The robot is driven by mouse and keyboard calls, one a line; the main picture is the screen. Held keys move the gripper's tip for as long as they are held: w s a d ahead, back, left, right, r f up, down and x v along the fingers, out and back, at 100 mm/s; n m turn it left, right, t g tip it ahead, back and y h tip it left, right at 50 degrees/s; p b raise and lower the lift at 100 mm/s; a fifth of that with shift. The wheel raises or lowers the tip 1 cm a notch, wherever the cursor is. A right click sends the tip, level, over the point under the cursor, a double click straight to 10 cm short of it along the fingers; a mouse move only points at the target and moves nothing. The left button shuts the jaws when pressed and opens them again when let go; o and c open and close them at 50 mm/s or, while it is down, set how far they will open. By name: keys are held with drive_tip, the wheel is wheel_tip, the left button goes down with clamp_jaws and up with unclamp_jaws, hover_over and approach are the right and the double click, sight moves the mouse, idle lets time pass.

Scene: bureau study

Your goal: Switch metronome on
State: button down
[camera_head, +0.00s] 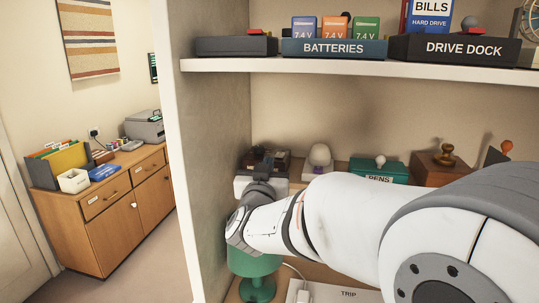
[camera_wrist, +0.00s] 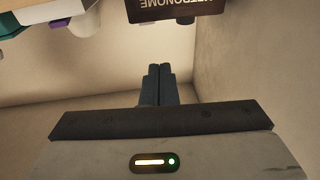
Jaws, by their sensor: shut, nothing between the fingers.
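The metronome (camera_wrist: 185,8) shows in the wrist view as a dark block with an upside-down METRONOME label, cut off by the top edge. In the head view, a dark brown object (camera_head: 281,156) in the left corner of the shelf, partly hidden behind my gripper, appears to be it. My gripper (camera_wrist: 159,70) is shut and empty, its two dark fingers together. In the head view my gripper (camera_head: 263,160) is in front of that dark object; I cannot tell whether they touch. The metronome's switch cannot be made out.
A white domed object (camera_head: 320,156), a green PENS box (camera_head: 379,171) and a brown box with a stamp (camera_head: 440,168) stand to the right. The cabinet's side wall (camera_head: 214,130) is close on the left. A green lamp-like object (camera_head: 255,264) stands below my wrist.

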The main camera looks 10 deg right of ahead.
drive_tip(key=shift+s+d+r+m+h, duration=0.2)
drive_tip(key=shift+d+r+m+h, duration=0.25)
drive_tip(key=shift+h, duration=0.45)
drive_tip(key=shift+w+a+r, duration=0.1)
wheel_tip(320, 180, up, 2)
drive_tip(key=p, duration=0.4)
hover_over(278, 162)
drive_tip(key=w, duration=0.1)
drive_tip(key=shift+d+r, duration=0.2)
drive_tip(key=shift+d, duration=0.05)
drive_tip(key=f, duration=0.3)
drive_tip(key=shift+s+a, duration=0.15)
drive_tip(key=shift+s, duration=0.15)
drive_tip(key=shift+s+f, duration=0.1)
drive_tip(key=shift+f, duration=0.55)
drive_tip(key=shift+f, duration=0.1)
